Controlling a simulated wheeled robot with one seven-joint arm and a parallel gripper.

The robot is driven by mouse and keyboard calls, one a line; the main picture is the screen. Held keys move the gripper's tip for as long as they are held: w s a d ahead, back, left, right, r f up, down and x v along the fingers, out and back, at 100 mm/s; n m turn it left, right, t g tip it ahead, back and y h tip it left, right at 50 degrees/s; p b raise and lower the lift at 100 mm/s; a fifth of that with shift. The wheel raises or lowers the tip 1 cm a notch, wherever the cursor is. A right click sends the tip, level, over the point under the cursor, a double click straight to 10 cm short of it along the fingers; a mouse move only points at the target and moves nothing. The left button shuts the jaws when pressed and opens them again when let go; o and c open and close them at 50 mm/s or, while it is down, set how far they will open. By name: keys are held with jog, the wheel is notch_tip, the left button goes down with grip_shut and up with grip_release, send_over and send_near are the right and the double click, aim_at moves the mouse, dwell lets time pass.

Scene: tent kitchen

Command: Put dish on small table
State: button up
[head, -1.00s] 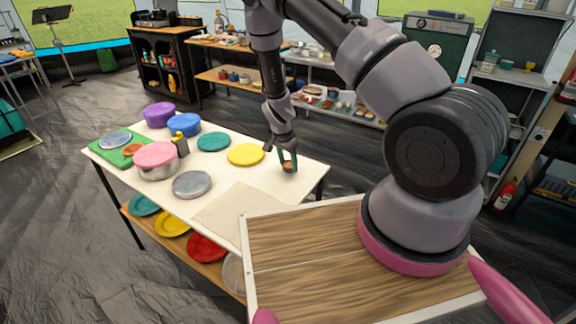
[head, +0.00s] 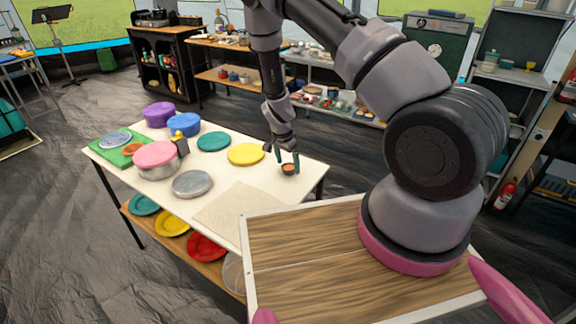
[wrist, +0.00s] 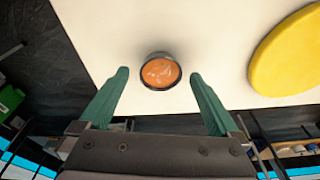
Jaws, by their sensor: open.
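The dish is a small dark-rimmed bowl with orange contents (head: 288,169). It stands upright on the white top of the small table (head: 222,182), near its right end. In the wrist view the dish (wrist: 160,71) sits just beyond and between my fingertips, with a gap on each side. My gripper (head: 287,161) is open, its teal fingers apart around or just above the dish. In the wrist view my gripper (wrist: 158,75) holds nothing.
A yellow plate (head: 246,154) lies left of the dish, and a teal plate (head: 213,142) is farther left. Pots with pink (head: 157,154), blue (head: 184,122) and purple (head: 159,114) lids stand at the left. A beige mat (head: 238,208) lies in front. A lower shelf holds coloured plates.

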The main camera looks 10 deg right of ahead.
jog(key=s+d+r+n+t+y, duration=0.1)
jog(key=s+r, duration=0.2)
jog(key=r, duration=1)
jog(key=s+r+n+y, duration=0.1)
jog(key=s+r+y, duration=0.15)
jog(key=r, duration=1.15)
jog(key=s+d+r+n+t+y, duration=0.1)
jog(key=s+r, duration=0.2)
jog(key=r, duration=1)
jog(key=s+d+r+n+t, duration=0.2)
jog(key=s+r, duration=0.4)
jog(key=s, duration=0.3)
jog(key=s+d+r+n+t, duration=0.1)
jog(key=s+d+r+n, duration=0.1)
jog(key=s+r, duration=0.5)
jog(key=shift+s+d+r+t+h, duration=0.15)
jog(key=shift+s+r+t+h, duration=0.2)
jog(key=shift+s, duration=0.85)
jog(key=shift+f, duration=0.1)
